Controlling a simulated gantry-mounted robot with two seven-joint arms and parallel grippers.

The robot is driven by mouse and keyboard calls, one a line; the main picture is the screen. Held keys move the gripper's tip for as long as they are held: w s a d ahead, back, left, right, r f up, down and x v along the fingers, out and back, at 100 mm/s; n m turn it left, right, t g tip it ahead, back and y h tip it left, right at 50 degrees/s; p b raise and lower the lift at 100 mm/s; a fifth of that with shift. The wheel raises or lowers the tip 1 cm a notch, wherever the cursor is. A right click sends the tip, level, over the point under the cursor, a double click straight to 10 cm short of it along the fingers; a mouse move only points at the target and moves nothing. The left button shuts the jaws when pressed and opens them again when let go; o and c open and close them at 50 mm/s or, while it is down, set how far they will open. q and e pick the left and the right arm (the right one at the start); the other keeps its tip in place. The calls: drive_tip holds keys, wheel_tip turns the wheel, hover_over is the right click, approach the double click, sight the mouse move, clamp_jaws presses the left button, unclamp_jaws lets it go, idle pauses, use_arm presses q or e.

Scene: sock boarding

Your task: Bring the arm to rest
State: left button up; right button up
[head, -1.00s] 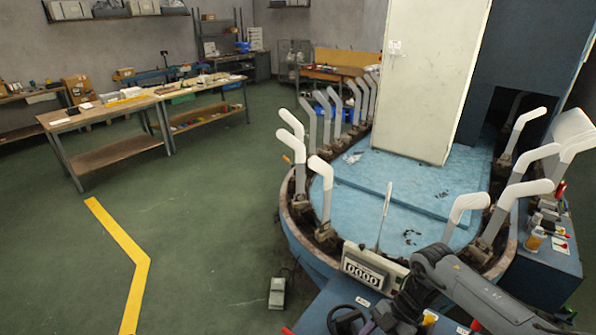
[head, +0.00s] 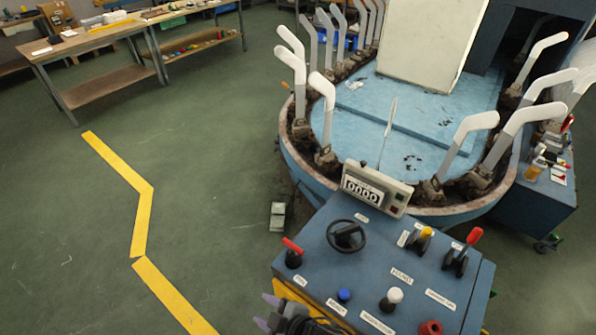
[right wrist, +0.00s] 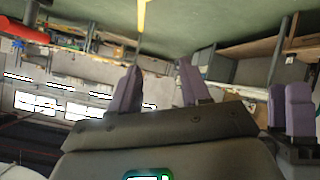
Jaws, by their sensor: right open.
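My right gripper (head: 266,311) is at the bottom edge of the head view, just left of the blue control panel's front corner. Its two purple fingers stand apart with nothing between them. In the right wrist view its open fingers (right wrist: 158,85) point up the picture. Another pair of purple fingers (right wrist: 288,108), seemingly my left gripper, shows at the right edge of the right wrist view; whether they are parted is unclear. My left gripper is not in the head view.
The control panel (head: 327,262) carries a dark wheel (head: 346,236), levers and knobs. Behind it is the blue boarding machine (head: 400,125) ringed with upright white forms. A foot pedal (head: 278,216) is on the floor. Open green floor lies left, with a yellow line (head: 145,215).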

drive_tip(key=s+d+f+m+g+h+b, duration=0.1)
drive_tip(key=s+d+f+m+g+h, duration=0.2)
drive_tip(key=s+d+m, duration=0.75)
drive_tip(key=s+d+f+m+h+b, duration=0.2)
drive_tip(key=s+d+m+h, duration=0.3)
drive_tip(key=d, duration=1.3)
use_arm(q)
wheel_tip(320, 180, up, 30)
drive_tip(key=p, duration=3.3)
use_arm(e)
wheel_tip(320, 180, up, 33)
drive_tip(key=n, duration=0.1)
drive_tip(key=shift+w+d+h, duration=0.2)
drive_tip(key=shift+d+h, duration=0.1)
drive_tip(key=shift+h, duration=0.1)
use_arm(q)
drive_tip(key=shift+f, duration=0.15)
use_arm(e)
drive_tip(key=shift+f+n, duration=0.1)
drive_tip(key=shift+n, duration=0.15)
